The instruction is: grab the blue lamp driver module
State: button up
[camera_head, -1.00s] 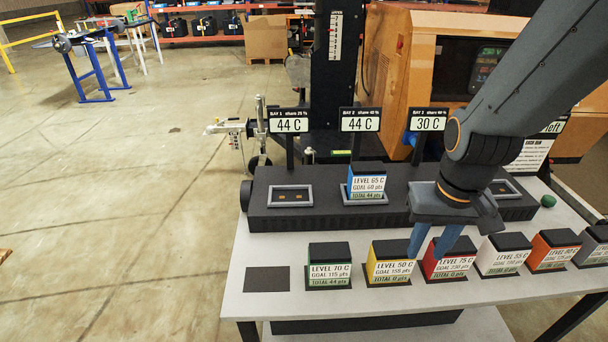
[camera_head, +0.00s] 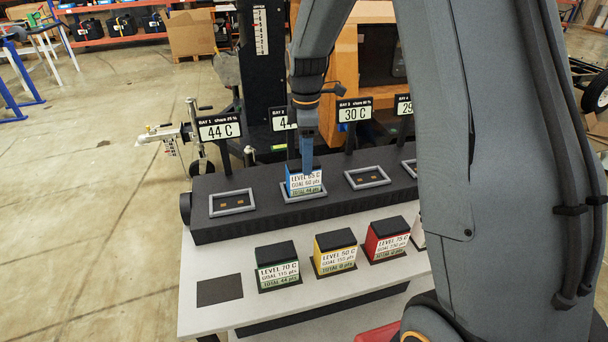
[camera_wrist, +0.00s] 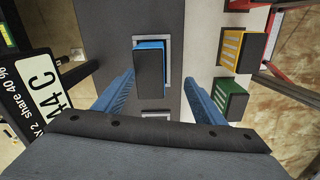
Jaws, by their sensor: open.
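The blue lamp driver module (camera_head: 304,181) stands upright in a framed bay of the dark rack (camera_head: 258,216). Its front label reads LEVEL 65 C, GOAL 60 pts, TOTAL 44 pts. My gripper (camera_head: 307,160) is above and just behind it in the head view, with the fingers pointing down and partly covering its top. In the wrist view, the module (camera_wrist: 150,66) shows its dark top and a blue edge. My open gripper (camera_wrist: 160,92) has one blue finger on each side, with the module lying ahead between their lines. I see no contact.
Green (camera_head: 277,266), yellow (camera_head: 335,251) and red (camera_head: 386,239) modules stand on the white table in front of the rack. An empty dark pad (camera_head: 219,290) lies at left. Temperature signs, such as the 44 C sign (camera_head: 219,127), rise behind the rack. Neighbouring bays (camera_head: 367,177) are empty.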

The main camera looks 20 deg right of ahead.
aim_at(303, 177)
jog(key=shift+w+n, duration=0.8)
jog(key=shift+w, duration=0.25)
jog(key=shift+w+f, duration=0.15)
jog(key=shift+f, duration=0.05)
jog(key=shift+s+f+p, duration=0.15)
jog(key=shift+f+p, duration=0.85)
jog(key=shift+f, duration=0.9)
jog(key=shift+s+f+p, duration=0.1)
jog(key=shift+f+p, duration=0.85)
jog(key=shift+f, duration=0.9)
jog(key=c, duration=1.4)
jog(key=shift+c, duration=0.9)
jog(key=shift+w+r, duration=0.1)
jog(key=shift+r, duration=0.05)
